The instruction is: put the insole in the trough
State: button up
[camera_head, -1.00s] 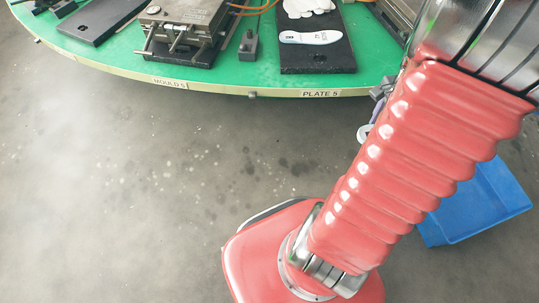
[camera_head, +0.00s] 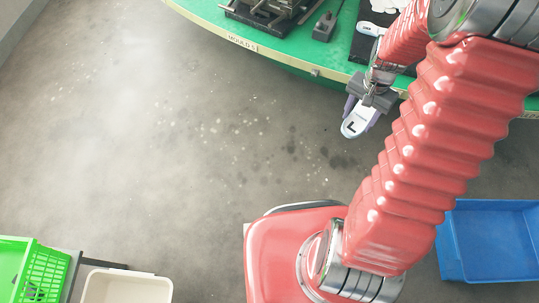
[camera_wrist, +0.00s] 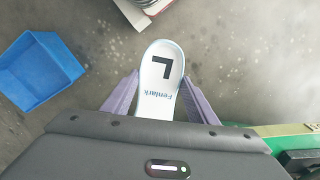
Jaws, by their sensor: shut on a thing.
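A white insole with a black "L" (camera_head: 356,124) hangs in my gripper (camera_head: 366,103), just off the edge of the green round table in the head view. In the wrist view the insole (camera_wrist: 161,72) lies between the two purple fingers of my gripper (camera_wrist: 158,100), which are shut on it. Its rounded end with the L and a brand name sticks out beyond the fingers; the rest is hidden by the gripper body. No thing is plainly marked as the trough; a blue bin (camera_head: 490,243) and a cream bin (camera_head: 126,288) stand empty, as far as I see.
The green table (camera_head: 285,50) runs across the top, with another white insole (camera_head: 371,28) on a black plate (camera_head: 362,48). A green crate (camera_head: 40,272) stands at the lower left beside the cream bin. Grey floor between is clear.

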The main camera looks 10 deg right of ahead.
jog(key=w+a+f+n, duration=0.3)
jog(key=w+a+n, duration=0.1)
jog(key=a, duration=0.4)
jog(key=w+a+f+n, duration=0.3)
jog(key=w+a+n, duration=0.2)
jog(key=a, duration=0.4)
jog(key=shift+w, duration=0.6)
jog(key=shift+f, duration=0.1)
